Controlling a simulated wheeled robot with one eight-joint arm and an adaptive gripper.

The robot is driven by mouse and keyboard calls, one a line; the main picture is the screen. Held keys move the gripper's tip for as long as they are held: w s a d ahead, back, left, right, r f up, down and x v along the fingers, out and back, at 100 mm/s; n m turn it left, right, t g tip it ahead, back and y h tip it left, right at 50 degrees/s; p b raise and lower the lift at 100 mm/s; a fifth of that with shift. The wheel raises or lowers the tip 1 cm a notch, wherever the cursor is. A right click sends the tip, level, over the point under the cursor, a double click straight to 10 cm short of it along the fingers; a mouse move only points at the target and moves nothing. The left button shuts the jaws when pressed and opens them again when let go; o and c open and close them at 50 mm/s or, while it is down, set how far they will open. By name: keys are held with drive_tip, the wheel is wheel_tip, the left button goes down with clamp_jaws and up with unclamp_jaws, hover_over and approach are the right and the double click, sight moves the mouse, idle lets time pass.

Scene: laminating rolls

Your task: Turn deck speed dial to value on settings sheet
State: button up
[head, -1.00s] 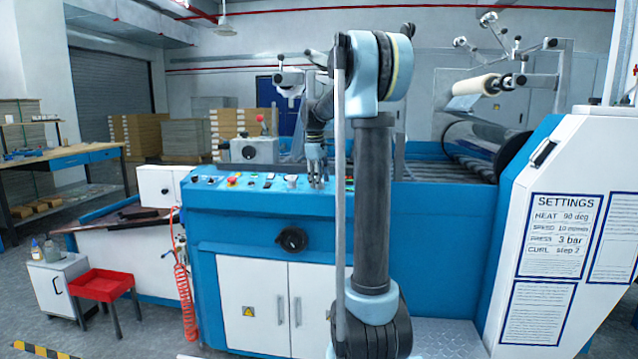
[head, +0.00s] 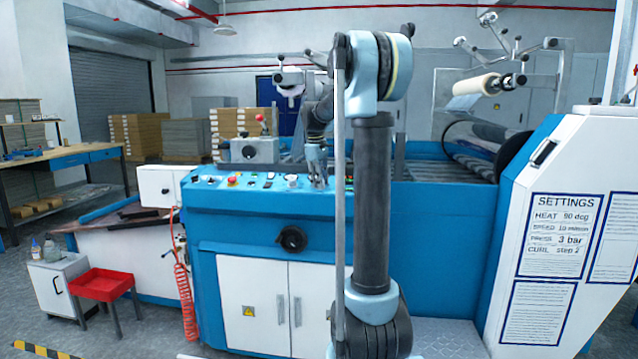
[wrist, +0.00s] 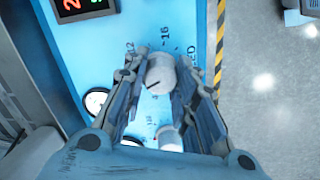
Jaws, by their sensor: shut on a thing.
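The speed dial (wrist: 160,70) is a pale round knob on the blue control deck (wrist: 110,60). A dark pointer line shows on its near side in the wrist view, aimed toward lower left. Printed marks 12 and 16 and the letters "ED" show around it. My gripper (wrist: 163,82) is shut on the dial, one finger on each side. In the head view my gripper (head: 318,182) reaches down to the deck and the dial cannot be made out. The settings sheet (head: 553,236) at right reads heat 90 deg, speed 10 m/min, press 3 bar, curl step 2.
Another pale knob (wrist: 169,138) and a round white gauge (wrist: 97,104) sit close to my fingers. A digital display (wrist: 85,8) is at the top. A red button (head: 233,180) and other controls line the deck to the left.

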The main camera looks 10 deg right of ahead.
drive_tip(key=m, duration=0.3)
drive_tip(key=shift+m, duration=0.3)
drive_tip(key=shift+d+m, duration=0.1)
drive_tip(key=shift+m, duration=1.8)
drive_tip(key=o, duration=1.1)
drive_tip(key=shift+y, duration=0.3)
drive_tip(key=r, duration=0.4)
drive_tip(key=s+r, duration=0.1)
drive_tip(key=r, duration=0.3)
drive_tip(key=a+r, duration=0.1)
drive_tip(key=r, duration=0.2)
drive_tip(key=shift+s+r, duration=0.25)
drive_tip(key=shift+r, duration=0.15)
drive_tip(key=shift+s, duration=0.15)
